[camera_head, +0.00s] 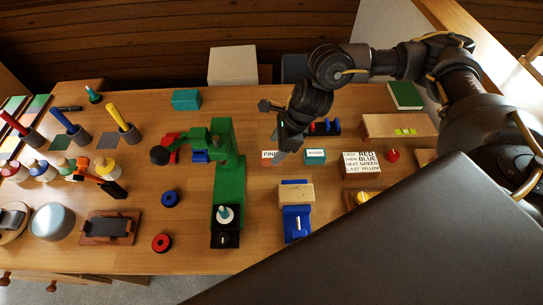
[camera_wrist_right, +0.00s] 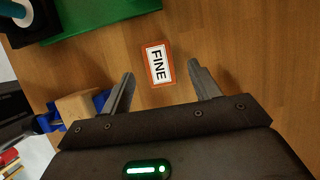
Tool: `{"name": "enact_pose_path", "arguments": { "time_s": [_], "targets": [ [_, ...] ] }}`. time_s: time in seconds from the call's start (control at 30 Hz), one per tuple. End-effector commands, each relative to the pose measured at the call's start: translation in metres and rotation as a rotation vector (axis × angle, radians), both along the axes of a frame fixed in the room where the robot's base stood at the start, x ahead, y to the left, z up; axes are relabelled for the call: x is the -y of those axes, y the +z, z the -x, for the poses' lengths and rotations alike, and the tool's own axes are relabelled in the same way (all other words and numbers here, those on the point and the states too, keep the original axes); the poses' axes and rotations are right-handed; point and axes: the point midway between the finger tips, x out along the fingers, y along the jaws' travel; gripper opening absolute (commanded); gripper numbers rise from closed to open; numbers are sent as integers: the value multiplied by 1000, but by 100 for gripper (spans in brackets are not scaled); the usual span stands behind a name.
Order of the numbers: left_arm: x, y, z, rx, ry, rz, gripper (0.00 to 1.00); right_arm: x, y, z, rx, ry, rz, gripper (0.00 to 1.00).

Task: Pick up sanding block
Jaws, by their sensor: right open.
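The sanding block marked "FINE" (camera_head: 268,154) lies on the wooden table near the middle, partly behind my right gripper in the head view. In the right wrist view the same block (camera_wrist_right: 157,64) shows a white label with an orange-red border. My right gripper (camera_wrist_right: 160,72) is open and empty, with its two fingertips on either side of the block in the picture. I cannot tell how high above the block they are. In the head view the right gripper (camera_head: 281,155) points down at the block. A teal labelled block (camera_head: 315,156) lies just to its right. My left gripper is not in view.
A green clamp-like stand (camera_head: 230,180) is close on the left. A blue vise with a wooden piece (camera_head: 296,195) is in front. A lettered sign (camera_head: 361,162) and red knob (camera_head: 392,155) are to the right. A dark rack with blue and red pieces (camera_head: 325,128) is behind.

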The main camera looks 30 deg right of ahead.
Motion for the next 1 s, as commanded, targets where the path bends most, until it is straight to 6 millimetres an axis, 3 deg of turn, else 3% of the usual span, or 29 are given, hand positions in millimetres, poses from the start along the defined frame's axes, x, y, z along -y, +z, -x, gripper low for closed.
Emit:
{"name": "enact_pose_path", "arguments": {
  "time_s": [0.3,0.57,0.93,1.0],
  "targets": [
    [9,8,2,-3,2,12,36,-15,-37,-5,-3,-1,0,62],
    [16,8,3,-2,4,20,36,-16,-40,-5,-1,-1,-1,62],
    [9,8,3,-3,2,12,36,-16,-40,-5,-1,-1,-1,15],
    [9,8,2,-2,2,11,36,-16,-40,-6,-1,-1,-1,14]
  ]
}}
